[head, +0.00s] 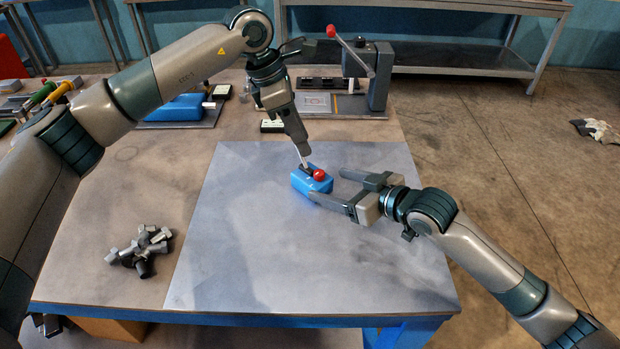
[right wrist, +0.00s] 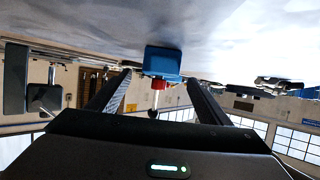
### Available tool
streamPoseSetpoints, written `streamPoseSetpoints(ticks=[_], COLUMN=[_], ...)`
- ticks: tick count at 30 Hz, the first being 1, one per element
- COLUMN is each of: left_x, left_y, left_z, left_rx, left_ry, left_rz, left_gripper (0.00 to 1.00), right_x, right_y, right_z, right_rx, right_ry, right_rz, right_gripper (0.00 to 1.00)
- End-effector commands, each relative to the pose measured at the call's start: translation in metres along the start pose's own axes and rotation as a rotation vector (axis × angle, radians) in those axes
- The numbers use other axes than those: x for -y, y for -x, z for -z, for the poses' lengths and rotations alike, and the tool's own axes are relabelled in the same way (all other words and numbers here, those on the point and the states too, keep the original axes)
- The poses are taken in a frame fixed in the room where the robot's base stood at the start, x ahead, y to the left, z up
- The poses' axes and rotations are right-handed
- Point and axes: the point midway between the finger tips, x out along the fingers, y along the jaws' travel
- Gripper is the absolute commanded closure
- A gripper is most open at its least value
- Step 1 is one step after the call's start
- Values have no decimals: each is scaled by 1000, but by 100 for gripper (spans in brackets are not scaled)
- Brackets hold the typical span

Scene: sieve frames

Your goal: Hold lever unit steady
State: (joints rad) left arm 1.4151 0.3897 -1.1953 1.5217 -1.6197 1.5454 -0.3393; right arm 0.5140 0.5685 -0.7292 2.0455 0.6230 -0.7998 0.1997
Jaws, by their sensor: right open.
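The lever unit (head: 312,182), a small blue block with a red ball (head: 319,174) on it, sits on the grey mat in the head view. My left gripper (head: 304,152) points down at it from above, with its tips by a thin pale rod; whether its jaws are shut is unclear. My right gripper (head: 328,186) is open, low over the mat, to the right of the unit, fingers pointing at it. In the right wrist view the blue block (right wrist: 163,60) and red ball (right wrist: 158,84) appear between the fingertip lines; contact cannot be told.
The grey mat (head: 230,250) is otherwise mostly clear. A pile of metal bolts (head: 142,248) lies to its left. A fixture with a red-knobbed lever (head: 378,75) stands at the back of the table, and a blue block (head: 175,108) at the back left.

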Motion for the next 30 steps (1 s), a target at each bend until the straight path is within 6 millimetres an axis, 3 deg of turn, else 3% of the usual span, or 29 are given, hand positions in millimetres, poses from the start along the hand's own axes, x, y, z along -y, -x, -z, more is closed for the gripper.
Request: streamPoseSetpoints(ticks=[9,15,21,30], left_x=[0,0,0,0], left_y=[0,0,0,0], left_z=[0,0,0,0], left_rx=[0,0,0,0], left_ry=[0,0,0,0], left_rz=[0,0,0,0], left_gripper=[69,69,69,69], right_x=[1,0,0,0], right_y=[-53,-78,-89,-91], right_z=[0,0,-1,0], right_rx=[1,1,1,1], right_ry=[-2,-1,0,1], right_rz=[1,0,0,0], right_gripper=[28,28,28,28])
